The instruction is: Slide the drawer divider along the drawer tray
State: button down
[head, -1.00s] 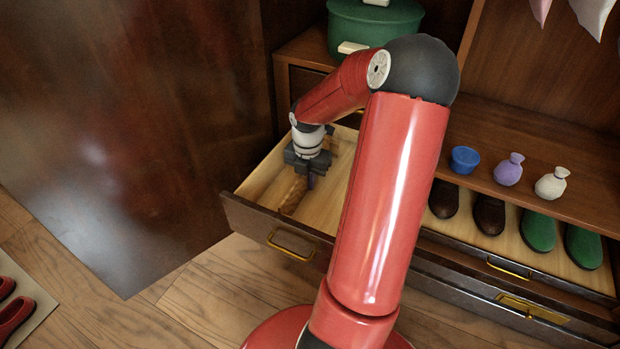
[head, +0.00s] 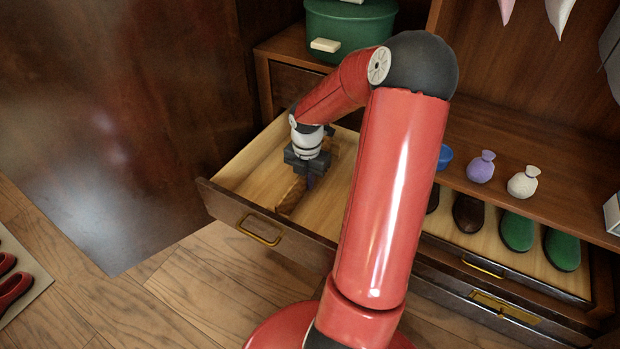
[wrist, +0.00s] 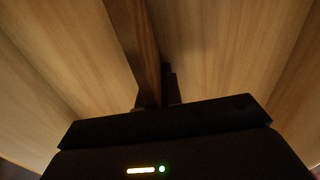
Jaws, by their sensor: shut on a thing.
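The drawer tray (head: 236,181) is pulled out, with a pale wood floor and a dark front. The brown wooden drawer divider (head: 291,197) stands in it, running from front to back. My gripper (head: 308,180) points down into the tray and is shut on the divider, partway along its length. In the wrist view the divider (wrist: 137,45) runs from the top edge down to my gripper (wrist: 158,100), with bare tray floor on both sides. My gripper's body and arm hide part of the divider and the tray's right side in the head view.
A green box (head: 350,30) stands on the cabinet top behind the drawer. Below are brown and green shoes (head: 517,232). A dark panel (head: 110,120) stands left.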

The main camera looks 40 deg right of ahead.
jog(key=c, duration=1.5)
grip_release()
